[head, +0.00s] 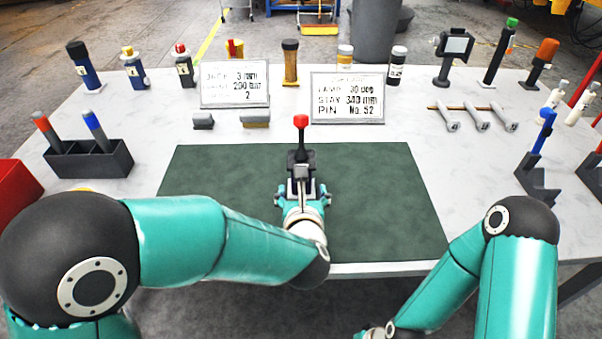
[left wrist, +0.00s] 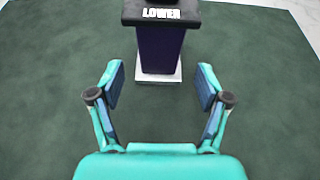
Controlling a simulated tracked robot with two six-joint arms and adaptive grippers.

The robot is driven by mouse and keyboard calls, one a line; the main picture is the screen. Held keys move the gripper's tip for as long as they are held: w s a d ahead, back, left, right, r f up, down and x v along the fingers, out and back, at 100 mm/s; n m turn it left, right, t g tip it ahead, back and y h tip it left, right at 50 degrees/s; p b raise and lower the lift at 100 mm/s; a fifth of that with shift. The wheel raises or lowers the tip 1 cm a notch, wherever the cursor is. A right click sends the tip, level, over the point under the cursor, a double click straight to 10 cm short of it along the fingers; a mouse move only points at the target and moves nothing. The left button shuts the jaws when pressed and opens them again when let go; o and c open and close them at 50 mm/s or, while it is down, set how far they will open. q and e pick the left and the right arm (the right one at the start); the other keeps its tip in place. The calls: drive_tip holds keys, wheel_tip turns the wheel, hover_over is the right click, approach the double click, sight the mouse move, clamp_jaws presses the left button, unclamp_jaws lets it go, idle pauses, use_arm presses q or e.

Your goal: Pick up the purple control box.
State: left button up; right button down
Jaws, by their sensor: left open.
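The purple control box (left wrist: 160,48) stands upright on the green mat (left wrist: 45,90), on a pale metal base plate (left wrist: 158,78). Its dark top carries a white "LOWER" label in the left wrist view. In the head view the control box (head: 301,158) shows a dark lever with a red knob, and my left gripper partly hides its lower part. My left gripper (head: 302,192) is open and empty on the near side of the box. In the left wrist view the gripper's fingertips (left wrist: 160,82) are spread to either side of the base's near edge, apart from the box. My right gripper is out of view.
Two printed signs (head: 234,84) (head: 347,98) stand behind the mat, with two small blocks (head: 228,120) before the left one. A dark holder (head: 90,160) is at left. Handles (head: 477,118) and a blue-topped tool (head: 540,140) are at right. The mat around the box is clear.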

use_arm(q)
drive_tip(key=shift+w+f, duration=0.15)
drive_tip(key=shift+w, duration=0.2)
drive_tip(key=shift+w+p, duration=0.35)
drive_tip(key=shift+w, duration=0.15)
drive_tip(key=w, duration=0.1)
drive_tip(key=w+p, duration=0.1)
drive_tip(key=w, duration=0.1)
drive_tip(key=shift+w+a+f, duration=0.1)
drive_tip(key=shift+w+f, duration=0.1)
drive_tip(key=shift+w, duration=0.05)
drive_tip(key=shift+w+f, duration=0.25)
drive_tip(key=shift+w, duration=0.2)
clamp_jaws()
drive_tip(key=shift+r, duration=0.1)
